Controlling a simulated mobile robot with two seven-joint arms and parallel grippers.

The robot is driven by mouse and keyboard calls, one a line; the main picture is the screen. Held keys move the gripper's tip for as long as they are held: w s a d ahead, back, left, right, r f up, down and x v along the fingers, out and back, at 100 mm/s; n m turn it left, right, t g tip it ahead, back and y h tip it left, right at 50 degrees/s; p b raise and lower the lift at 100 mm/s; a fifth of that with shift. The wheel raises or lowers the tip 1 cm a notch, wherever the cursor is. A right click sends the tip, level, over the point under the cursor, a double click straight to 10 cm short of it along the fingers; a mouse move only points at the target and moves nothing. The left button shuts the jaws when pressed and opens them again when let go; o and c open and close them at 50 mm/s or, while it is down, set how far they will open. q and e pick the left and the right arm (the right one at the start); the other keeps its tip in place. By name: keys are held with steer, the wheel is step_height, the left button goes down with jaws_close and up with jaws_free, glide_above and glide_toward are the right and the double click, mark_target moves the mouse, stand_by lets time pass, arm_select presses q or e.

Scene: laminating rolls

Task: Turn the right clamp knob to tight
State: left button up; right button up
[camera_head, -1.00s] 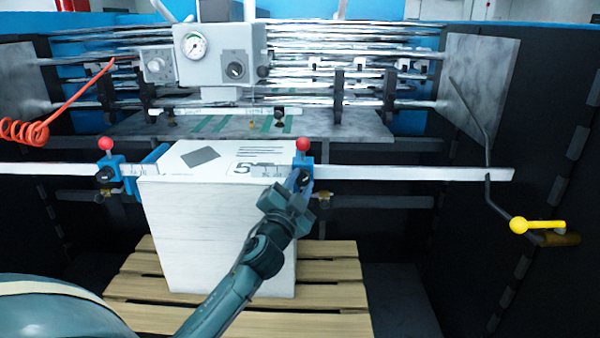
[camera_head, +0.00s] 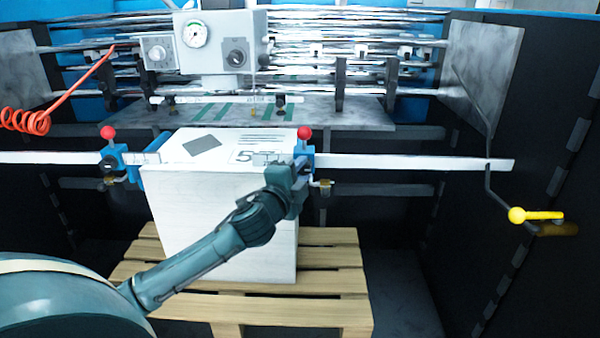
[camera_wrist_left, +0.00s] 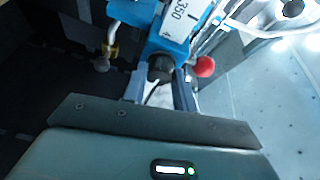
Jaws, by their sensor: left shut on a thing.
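The right clamp (camera_head: 308,150) is blue with a red ball (camera_head: 304,132) on top and sits on the white rail at the stack's right front corner. Its black knob (camera_wrist_left: 160,68) shows in the left wrist view, below the blue clamp body (camera_wrist_left: 172,42) and left of the red ball (camera_wrist_left: 205,67). My left gripper (camera_head: 299,170) is at the front of this clamp and largely hides the knob in the head view. In the wrist view its fingers (camera_wrist_left: 160,92) are on both sides of the knob, shut on it. My right gripper is not in view.
A white paper stack (camera_head: 215,220) stands on a wooden pallet (camera_head: 335,283) below the rail (camera_head: 420,162). The left clamp (camera_head: 112,157) is at the stack's left. A yellow-handled crank (camera_head: 535,215) is at the right. Rollers and a grey gauge box (camera_head: 222,45) lie behind.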

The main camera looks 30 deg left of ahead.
arm_select(q)
steer(key=shift+f, duration=0.1)
stand_by(0.3)
steer(key=o, duration=1)
steer(key=s+b, duration=0.1)
steer(key=s, duration=0.3)
steer(key=s+d+b, duration=0.1)
steer(key=s, duration=0.3)
steer(key=s+d+b, duration=0.1)
steer(key=s, duration=0.4)
steer(key=shift+d, duration=0.1)
steer(key=s+d+f+n+g+h, duration=0.1)
steer(key=s+d+f+n+g, duration=0.15)
steer(key=f, duration=0.85)
steer(key=s+d+f+n+g+h, duration=0.2)
steer(key=d+f+n, duration=0.15)
steer(key=f, duration=0.65)
steer(key=s+d+f+n+g+h, duration=0.1)
steer(key=s+d+f, duration=0.2)
steer(key=d+f, duration=0.1)
steer(key=s+d+f+n+g+h, duration=0.1)
steer(key=s+d+f+n, duration=0.1)
steer(key=s+d+f, duration=0.1)
steer(key=s+d+f+n+g, duration=0.1)
steer(key=s+d+f+n, duration=0.1)
steer(key=d+f, duration=0.3)
steer(key=shift+s+d+f+h, duration=0.15)
steer(key=shift+s+f+h, duration=0.25)
steer(key=shift+s+f, duration=0.25)
